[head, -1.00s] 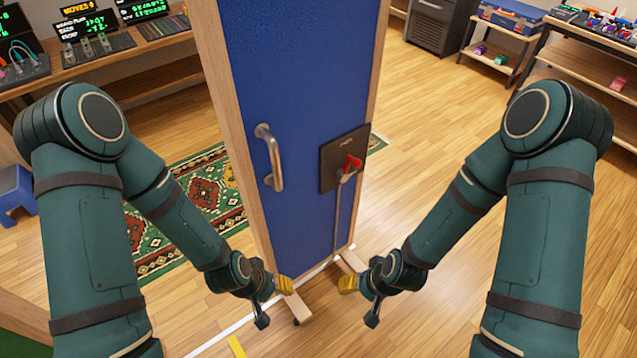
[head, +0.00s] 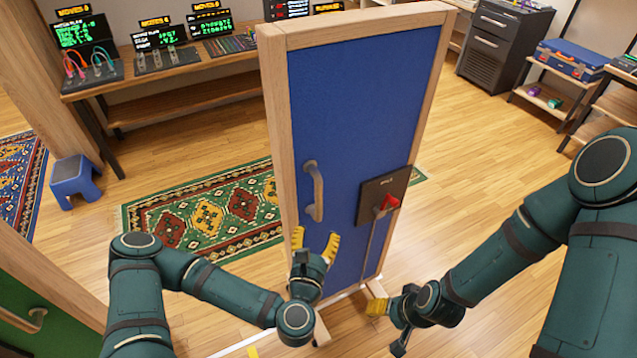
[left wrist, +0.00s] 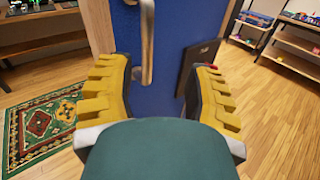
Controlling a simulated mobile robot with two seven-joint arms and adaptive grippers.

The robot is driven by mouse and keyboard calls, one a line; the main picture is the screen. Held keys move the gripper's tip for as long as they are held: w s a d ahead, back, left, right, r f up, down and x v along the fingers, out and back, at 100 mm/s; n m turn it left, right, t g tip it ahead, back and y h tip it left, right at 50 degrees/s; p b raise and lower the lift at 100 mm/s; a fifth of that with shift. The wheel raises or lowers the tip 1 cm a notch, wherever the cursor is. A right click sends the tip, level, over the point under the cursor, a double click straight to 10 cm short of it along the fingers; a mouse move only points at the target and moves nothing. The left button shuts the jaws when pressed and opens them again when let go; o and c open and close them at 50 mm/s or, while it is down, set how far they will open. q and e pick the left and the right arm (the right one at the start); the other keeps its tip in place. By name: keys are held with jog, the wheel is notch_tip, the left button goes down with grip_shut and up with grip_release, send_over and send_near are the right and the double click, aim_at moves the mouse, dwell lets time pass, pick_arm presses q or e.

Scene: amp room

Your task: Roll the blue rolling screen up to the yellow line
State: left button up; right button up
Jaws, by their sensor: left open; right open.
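The blue rolling screen (head: 360,120) stands upright in a pale wood frame in the head view. Its metal handle (head: 315,192) is on the left of the panel. A dark plate (head: 377,190) with a red lever (head: 390,202) is to the right. My left gripper (head: 316,240) is open just below the handle, fingers pointing up. In the left wrist view the handle (left wrist: 147,45) shows beyond and between the spread fingers (left wrist: 158,78). My right gripper (head: 378,303) is open and low, near the screen's foot. A short yellow mark (head: 252,351) shows at the bottom edge, beside a white line (head: 235,348).
A green patterned rug (head: 215,212) lies left of and behind the screen. A blue stool (head: 74,180) stands further left. A green panel with a handle (head: 30,322) is at the lower left. A bench (head: 185,65) with displays is behind. The floor at right is open.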

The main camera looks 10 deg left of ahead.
pick_arm(q)
jog(key=a+n+y, duration=0.1)
jog(key=n, duration=0.1)
jog(key=b, duration=0.9)
send_near(318, 192)
jog(key=w, duration=0.3)
jog(key=w+p, duration=0.1)
jog(key=w, duration=0.7)
jog(key=shift+a+f, duration=0.1)
jog(key=shift+c, duration=0.3)
grip_shut()
